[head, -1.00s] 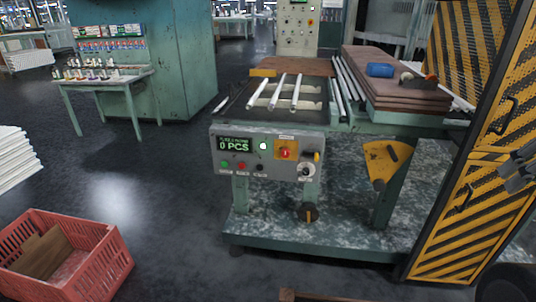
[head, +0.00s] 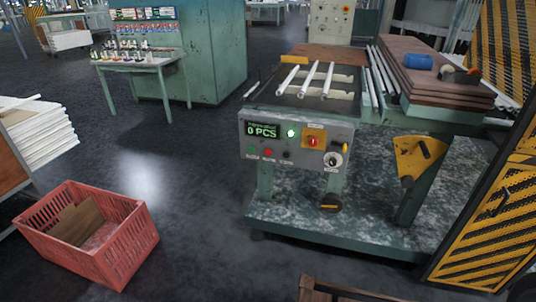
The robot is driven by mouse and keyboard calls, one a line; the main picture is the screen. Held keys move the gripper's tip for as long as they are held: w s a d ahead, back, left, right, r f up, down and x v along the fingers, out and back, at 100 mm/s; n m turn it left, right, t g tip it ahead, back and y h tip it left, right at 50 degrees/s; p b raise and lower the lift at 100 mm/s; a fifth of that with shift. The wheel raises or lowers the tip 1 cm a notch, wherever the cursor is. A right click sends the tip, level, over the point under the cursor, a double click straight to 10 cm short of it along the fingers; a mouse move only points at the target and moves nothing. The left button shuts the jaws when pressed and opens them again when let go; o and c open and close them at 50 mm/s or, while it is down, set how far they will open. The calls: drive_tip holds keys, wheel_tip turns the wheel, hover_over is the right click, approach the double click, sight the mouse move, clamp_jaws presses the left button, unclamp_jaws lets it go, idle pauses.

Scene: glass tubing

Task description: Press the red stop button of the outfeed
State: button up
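The outfeed's grey control panel (head: 262,170) faces me at the front of the green machine, in the middle of the head view. A small red button (head: 268,152) sits in its lower row, between a green button (head: 251,151) and a black one (head: 287,154). A larger red knob (head: 313,141) sits on an orange plate to the right. A display (head: 262,130) reads "0 PCS", and a round light (head: 291,133) glows green-white. Button labels are too small to read. My gripper is not in view.
White tubes (head: 311,80) lie on the machine bed behind the panel. A red crate (head: 125,250) stands on the floor at left. A yellow-black striped guard (head: 490,225) stands at right. A wooden box edge (head: 335,291) shows at the bottom.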

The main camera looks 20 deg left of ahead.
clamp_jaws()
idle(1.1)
